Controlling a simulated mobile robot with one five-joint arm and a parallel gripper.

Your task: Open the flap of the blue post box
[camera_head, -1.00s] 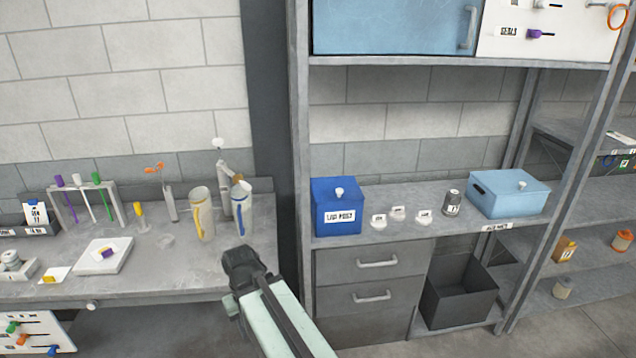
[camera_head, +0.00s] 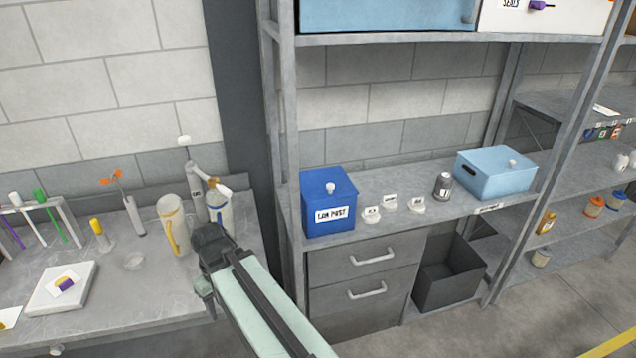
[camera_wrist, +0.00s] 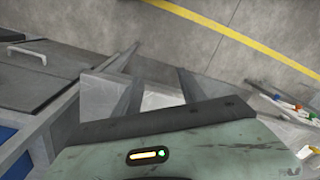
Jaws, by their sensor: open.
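The blue post box (camera_head: 328,203), labelled "LAB POST", stands upright at the left end of the grey shelf. Its blue lid, with a white knob (camera_head: 330,187) on it, looks shut. My arm (camera_head: 250,290) reaches up from the bottom of the head view, left of the box and apart from it. In the wrist view my gripper (camera_wrist: 155,92) shows two grey fingers spread apart, with nothing held between them. Its fingers cannot be made out in the head view. A blue patch at the left edge of the wrist view may be the box; I cannot tell.
Small white labelled pieces (camera_head: 389,202), a grey can (camera_head: 443,186) and a light blue lidded box (camera_head: 497,172) share the shelf. Drawers (camera_head: 362,272) and a dark open bin (camera_head: 450,275) are below. A cluttered workbench (camera_head: 110,275) is at left. Shelf posts flank the box.

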